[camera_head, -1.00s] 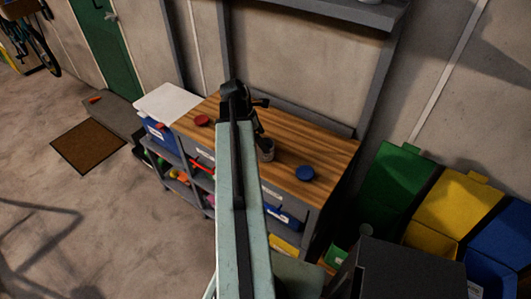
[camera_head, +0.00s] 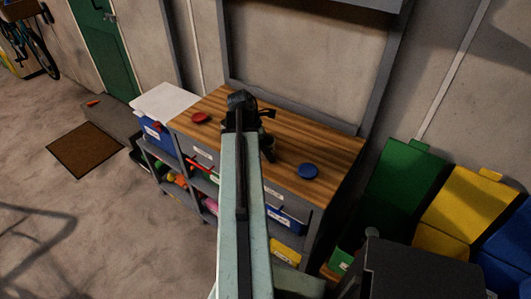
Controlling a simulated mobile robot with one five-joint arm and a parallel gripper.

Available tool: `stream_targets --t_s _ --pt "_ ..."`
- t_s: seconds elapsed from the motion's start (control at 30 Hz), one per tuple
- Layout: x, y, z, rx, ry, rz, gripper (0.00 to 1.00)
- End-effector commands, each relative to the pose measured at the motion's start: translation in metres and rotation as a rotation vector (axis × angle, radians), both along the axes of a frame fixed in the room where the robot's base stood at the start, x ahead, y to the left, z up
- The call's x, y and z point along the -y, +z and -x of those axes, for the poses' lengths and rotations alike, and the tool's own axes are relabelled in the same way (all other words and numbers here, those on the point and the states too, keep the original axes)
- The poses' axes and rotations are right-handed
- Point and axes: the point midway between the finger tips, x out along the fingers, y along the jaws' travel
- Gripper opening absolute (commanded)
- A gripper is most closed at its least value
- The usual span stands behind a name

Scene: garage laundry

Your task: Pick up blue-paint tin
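The blue-paint tin (camera_head: 308,171) shows as a round blue top on the wooden workbench (camera_head: 310,150), near its front right corner. My arm reaches up the middle of the view over the bench. My gripper (camera_head: 268,113) is at its far end, up and to the left of the blue tin and apart from it in the picture. The gripper is small and dark, and I cannot tell whether its fingers are open or shut.
A red-topped tin (camera_head: 201,118) stands at the bench's left end. A dark, cup-like object (camera_head: 268,149) is beside my arm, left of the blue tin. Green (camera_head: 400,185), yellow (camera_head: 465,210) and blue bins stand to the right.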

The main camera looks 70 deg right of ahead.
Motion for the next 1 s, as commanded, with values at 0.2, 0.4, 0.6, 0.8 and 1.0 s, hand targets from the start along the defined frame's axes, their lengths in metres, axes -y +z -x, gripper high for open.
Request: stream_targets --t_s 0.2,0.4,0.6,0.8,1.0 --pt "0.0 0.001 0.0 0.0 0.0 0.0 0.32" --pt "0.0 0.001 0.0 0.0 0.0 -0.001 0.07" --pt "0.0 0.006 0.0 0.0 -0.001 0.0 0.07" --pt "0.0 0.028 0.001 0.0 -0.001 0.0 0.07" --pt "-0.013 0.039 -0.015 -0.001 0.004 -0.001 0.07"
